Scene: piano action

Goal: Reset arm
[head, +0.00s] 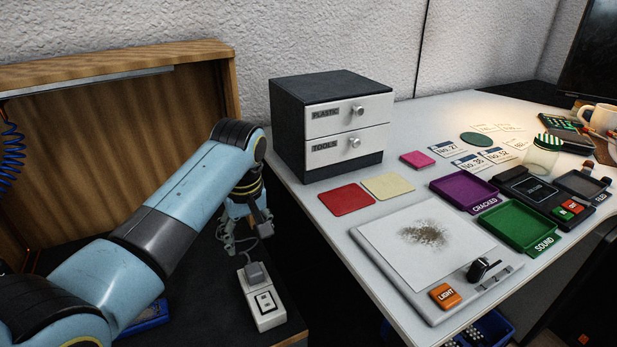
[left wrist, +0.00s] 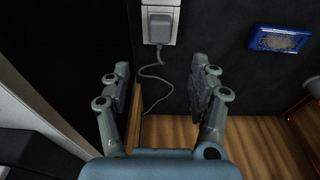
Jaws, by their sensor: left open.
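My left arm reaches in from the left in the head view, and its gripper (head: 236,236) hangs down over the dark bench, beside a grey plug in a white switched socket (head: 265,300). In the left wrist view my left gripper (left wrist: 163,80) has its two fingers wide apart with nothing between them but the plug's thin cable. The grey plug (left wrist: 160,27) sits in the white socket (left wrist: 161,5) beyond the fingertips, apart from them. My right gripper is not in view.
A white table holds a two-drawer cabinet (head: 330,125), a purple tray (head: 463,188), a green tray (head: 520,226) and a light pad (head: 500,285) with an orange button. A wooden-walled booth (head: 120,120) stands at the left. A blue tray (left wrist: 279,39) lies on the dark bench.

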